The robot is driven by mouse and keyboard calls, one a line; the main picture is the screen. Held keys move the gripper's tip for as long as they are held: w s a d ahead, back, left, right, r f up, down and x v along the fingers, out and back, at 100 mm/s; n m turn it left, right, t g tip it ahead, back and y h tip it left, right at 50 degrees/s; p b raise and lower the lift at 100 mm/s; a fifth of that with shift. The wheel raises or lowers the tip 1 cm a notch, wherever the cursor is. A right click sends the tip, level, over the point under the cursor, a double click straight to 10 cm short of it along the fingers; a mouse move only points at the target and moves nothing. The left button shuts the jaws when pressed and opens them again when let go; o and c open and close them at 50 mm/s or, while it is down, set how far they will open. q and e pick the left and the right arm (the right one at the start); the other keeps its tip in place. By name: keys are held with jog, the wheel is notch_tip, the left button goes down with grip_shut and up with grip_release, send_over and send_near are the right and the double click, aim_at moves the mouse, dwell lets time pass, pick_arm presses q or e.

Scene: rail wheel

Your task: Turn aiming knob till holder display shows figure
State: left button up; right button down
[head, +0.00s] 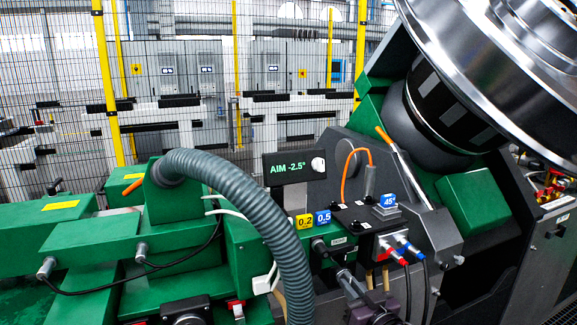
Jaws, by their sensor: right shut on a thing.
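The holder display (292,167) is a dark box near the middle of the head view and reads "AIM -2.5°" in green, with a small white round part at its right end. My right gripper (345,280) comes up from the bottom, right of the grey hose. It is shut on a small dark part at the green holder's front, which appears to be the aiming knob (321,253); the fingers and shadow partly hide it. My left gripper's fingers do not show.
A thick grey hose (236,200) arches just left of my right gripper. Labels (313,219) "0.2" and "0.5" sit above it, and a "45°" block (388,201) to the right. Red and blue plugs (400,248) with cables stand close by. The large steel wheel (500,70) fills the upper right.

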jog(key=m+p, duration=0.2)
jog(key=m, duration=0.1)
jog(key=shift+m+p, duration=0.3)
jog(key=shift+p, duration=0.1)
jog(key=m+p, duration=0.3)
jog(key=m, duration=0.1)
jog(key=shift+m+p, duration=0.3)
jog(key=shift+p, duration=0.05)
dwell(0.4)
